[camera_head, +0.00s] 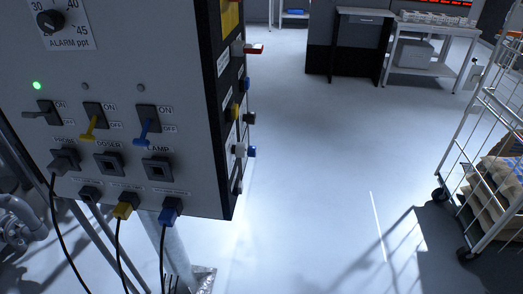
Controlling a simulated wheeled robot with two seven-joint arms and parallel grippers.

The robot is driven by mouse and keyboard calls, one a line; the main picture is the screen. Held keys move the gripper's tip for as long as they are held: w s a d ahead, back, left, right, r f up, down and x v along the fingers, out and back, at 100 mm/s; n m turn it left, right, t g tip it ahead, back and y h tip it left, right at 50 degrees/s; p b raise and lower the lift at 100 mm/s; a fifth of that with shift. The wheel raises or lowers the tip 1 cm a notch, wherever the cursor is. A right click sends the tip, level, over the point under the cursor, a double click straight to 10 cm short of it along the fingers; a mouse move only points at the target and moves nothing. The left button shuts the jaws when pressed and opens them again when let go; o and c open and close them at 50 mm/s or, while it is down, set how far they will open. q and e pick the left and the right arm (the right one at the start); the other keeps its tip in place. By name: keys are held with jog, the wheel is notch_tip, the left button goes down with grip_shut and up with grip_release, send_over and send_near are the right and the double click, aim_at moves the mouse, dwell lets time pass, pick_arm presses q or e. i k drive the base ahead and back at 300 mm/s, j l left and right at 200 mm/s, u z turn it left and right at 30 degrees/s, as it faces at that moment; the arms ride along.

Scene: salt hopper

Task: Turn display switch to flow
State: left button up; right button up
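A grey control box (150,60) fills the upper left. No switch that I can read as display or flow shows. Its front has a grey toggle (42,113), a yellow toggle (90,128) and a blue toggle (144,130), each with ON and OFF labels. Above them, a green light (37,85) is lit at the left. A black ALARM ppt dial (51,19) is at the top left, partly cut off. The dark right side has coloured parts, including a red one (253,49) and a blue one (251,151), with labels too small to read. Neither gripper shows.
Plugs with black cables hang under the box, including a yellow plug (123,209) and a blue plug (169,214). A wire cart (478,150) with sacks stands at the right. A dark cabinet (345,45) and a table (440,28) stand at the back. The middle floor is clear.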

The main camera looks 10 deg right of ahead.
aim_at(240, 149)
jog(key=l, duration=0.2)
jog(key=i+l+u, duration=0.1)
jog(key=u, duration=0.35)
jog(key=l+u, duration=0.2)
jog(key=u, duration=0.25)
jog(key=l+u, duration=0.2)
jog(key=u, duration=0.25)
jog(key=l+u, duration=0.2)
jog(key=u, duration=0.2)
jog(key=l+u, duration=0.15)
jog(key=l, duration=0.25)
jog(key=k+l+u, duration=0.15)
jog(key=l, duration=0.2)
jog(key=l+u, duration=0.1)
jog(key=l, duration=0.3)
jog(key=k+l+u, duration=0.15)
jog(key=l, duration=0.2)
jog(key=k+l+u, duration=0.15)
jog(key=l, duration=0.2)
jog(key=k+l+u, duration=0.15)
jog(key=l, duration=0.2)
jog(key=k+l, duration=0.15)
jog(key=l, duration=0.2)
jog(key=k+l, duration=0.1)
jog(key=l, duration=0.25)
jog(key=k+l, duration=0.15)
jog(key=l, duration=0.2)
jog(key=k+l, duration=0.15)
jog(key=l, duration=0.2)
